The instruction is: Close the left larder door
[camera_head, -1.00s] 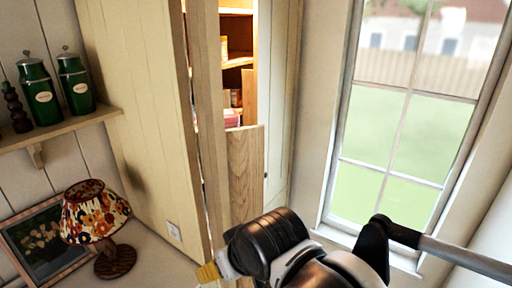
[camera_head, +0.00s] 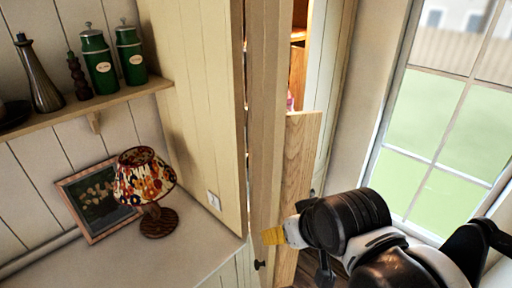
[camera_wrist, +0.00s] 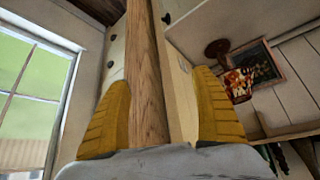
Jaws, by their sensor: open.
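The left larder door (camera_head: 266,120) is a narrow cream panel in the middle of the head view. It stands ajar, with lit shelves (camera_head: 298,45) showing past it. An oak board (camera_head: 297,165) shows beside its right side. My gripper (camera_head: 273,236) is low in front of the door, yellow fingertips toward it. In the wrist view my gripper (camera_wrist: 162,120) is open, with one yellow finger on each side of a long wooden edge (camera_wrist: 146,75). I cannot tell whether either finger touches it. A dark knob (camera_wrist: 166,17) shows near this edge.
The cream larder side (camera_head: 195,90) rises left of the door. A worktop with a patterned lamp (camera_head: 145,178) and a framed picture (camera_head: 95,200) is at left, below a shelf with green canisters (camera_head: 98,60). A window (camera_head: 440,120) is at right.

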